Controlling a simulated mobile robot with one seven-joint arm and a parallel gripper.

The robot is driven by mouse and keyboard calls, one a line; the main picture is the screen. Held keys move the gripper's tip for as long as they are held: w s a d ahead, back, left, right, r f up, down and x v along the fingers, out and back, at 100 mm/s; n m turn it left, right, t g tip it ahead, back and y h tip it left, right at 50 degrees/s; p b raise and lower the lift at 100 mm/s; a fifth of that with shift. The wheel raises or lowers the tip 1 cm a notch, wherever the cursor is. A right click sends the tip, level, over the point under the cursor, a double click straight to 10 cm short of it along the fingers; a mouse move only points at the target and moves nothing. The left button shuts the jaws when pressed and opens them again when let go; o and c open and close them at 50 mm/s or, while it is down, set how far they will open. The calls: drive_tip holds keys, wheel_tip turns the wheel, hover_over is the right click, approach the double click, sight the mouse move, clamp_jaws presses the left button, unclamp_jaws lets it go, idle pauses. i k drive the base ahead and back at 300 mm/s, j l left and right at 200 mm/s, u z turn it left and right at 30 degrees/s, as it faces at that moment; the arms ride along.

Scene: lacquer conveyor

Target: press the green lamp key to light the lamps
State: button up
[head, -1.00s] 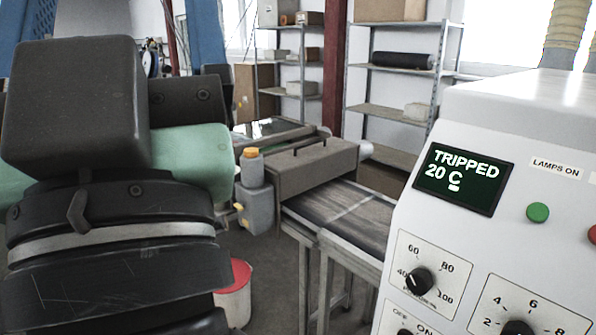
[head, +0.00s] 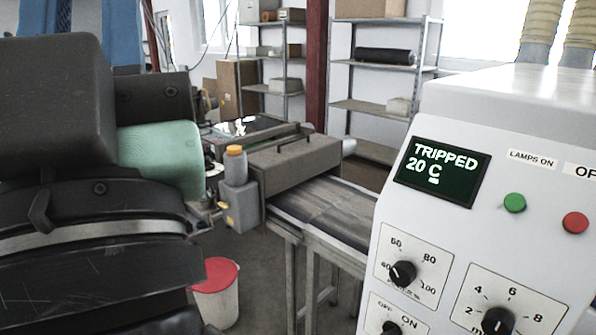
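The green lamp key (head: 515,202) is a round button on the sloped face of the white control cabinet (head: 510,120) at the right. A "LAMPS ON" label (head: 532,159) sits above it. The dark display (head: 443,172) to its left reads "TRIPPED 20 C". A red button (head: 575,222) is to the right of the green key, under a label cut off by the picture edge. My arm fills the left side of the view; my gripper is not visible. Nothing covers the green key.
Dials (head: 404,273) and a switch (head: 391,328) are on the panel below the display. A conveyor (head: 335,215) with a grey hood runs behind the cabinet. A white bin with a red lid (head: 216,275) stands on the floor. Shelves (head: 385,62) stand at the back.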

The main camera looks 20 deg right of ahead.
sight(514, 202)
drive_tip(key=j+z, duration=0.1)
drive_tip(key=z, duration=0.3)
drive_tip(key=j+z, duration=0.1)
drive_tip(key=z, duration=0.3)
drive_tip(key=j+z, duration=0.15)
drive_tip(key=z, duration=0.3)
drive_tip(key=j+z, duration=0.1)
drive_tip(key=z, duration=0.3)
